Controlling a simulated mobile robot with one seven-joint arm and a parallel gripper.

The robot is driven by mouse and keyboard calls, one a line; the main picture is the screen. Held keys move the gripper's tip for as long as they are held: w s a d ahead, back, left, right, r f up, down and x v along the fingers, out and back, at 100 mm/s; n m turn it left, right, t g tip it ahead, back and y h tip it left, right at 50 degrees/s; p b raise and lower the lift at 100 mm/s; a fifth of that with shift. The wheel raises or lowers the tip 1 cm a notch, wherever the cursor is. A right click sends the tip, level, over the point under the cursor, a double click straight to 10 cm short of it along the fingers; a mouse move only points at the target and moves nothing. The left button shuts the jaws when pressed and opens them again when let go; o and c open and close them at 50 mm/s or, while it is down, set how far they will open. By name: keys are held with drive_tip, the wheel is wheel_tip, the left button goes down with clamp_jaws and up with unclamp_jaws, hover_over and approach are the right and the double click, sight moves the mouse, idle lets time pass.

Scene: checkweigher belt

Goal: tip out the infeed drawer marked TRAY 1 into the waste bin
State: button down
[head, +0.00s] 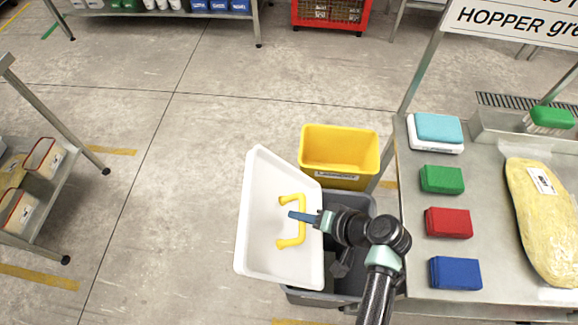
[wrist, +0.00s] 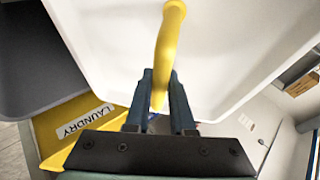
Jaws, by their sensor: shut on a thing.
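My gripper (head: 303,216) is shut on the yellow handle (head: 291,242) of a white drawer (head: 262,215). The handle also shows between the fingers in the wrist view (wrist: 167,45). The drawer is held off the floor, steeply tilted, over the left part of a dark grey bin (head: 308,298). Its handle side faces my gripper. I see no TRAY 1 mark on it, and its contents are hidden. The grey bin is partly covered by the drawer and my arm, and no label on it is readable.
A yellow bin (head: 340,150) stands just behind the grey one; its label reads LAUNDRY in the wrist view (wrist: 84,121). A steel table (head: 410,245) at right holds green, red and blue blocks and a yellow sack (head: 540,220). A rack (head: 65,185) stands at left. Floor between is clear.

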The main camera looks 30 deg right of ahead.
sight(278, 221)
drive_tip(key=shift+w+a+f+n+g+h+p, duration=0.15)
drive_tip(key=shift+w+a+g+h+p, duration=0.1)
drive_tip(key=shift+a+h+p, duration=0.15)
drive_tip(key=shift+w+a+r+n+g+h+p, duration=0.15)
drive_tip(key=shift+a+g+h+p, duration=0.1)
drive_tip(key=shift+a+h+p, duration=0.15)
drive_tip(key=shift+w+a+f+n+g+h+p, duration=0.15)
drive_tip(key=shift+w+a+f+g+h, duration=0.2)
drive_tip(key=shift+a+h, duration=0.15)
drive_tip(key=shift+w+a+f+n+g+h+p, duration=0.15)
drive_tip(key=shift+w+a+f+g+h, duration=0.1)
drive_tip(key=shift+a+g+h, duration=0.25)
drive_tip(key=shift+a+f+h+p, duration=0.2)
drive_tip(key=shift+a+h+p, duration=0.05)
drive_tip(key=shift+h+p, duration=0.1)
drive_tip(key=shift+w+a+f+g+h, duration=0.25)
drive_tip(key=shift+w+a+f+h, duration=0.15)
drive_tip(key=shift+f+h, duration=0.15)
drive_tip(key=shift+w+a+f+n+g+h, duration=0.15)
drive_tip(key=shift+a+f+n+g+h, duration=0.25)
drive_tip(key=shift+f+h, duration=0.2)
drive_tip(key=shift+w+a+f+g+h+b, duration=0.25)
drive_tip(key=shift+f+g+h+b, duration=0.25)
drive_tip(key=shift+h, duration=0.3)
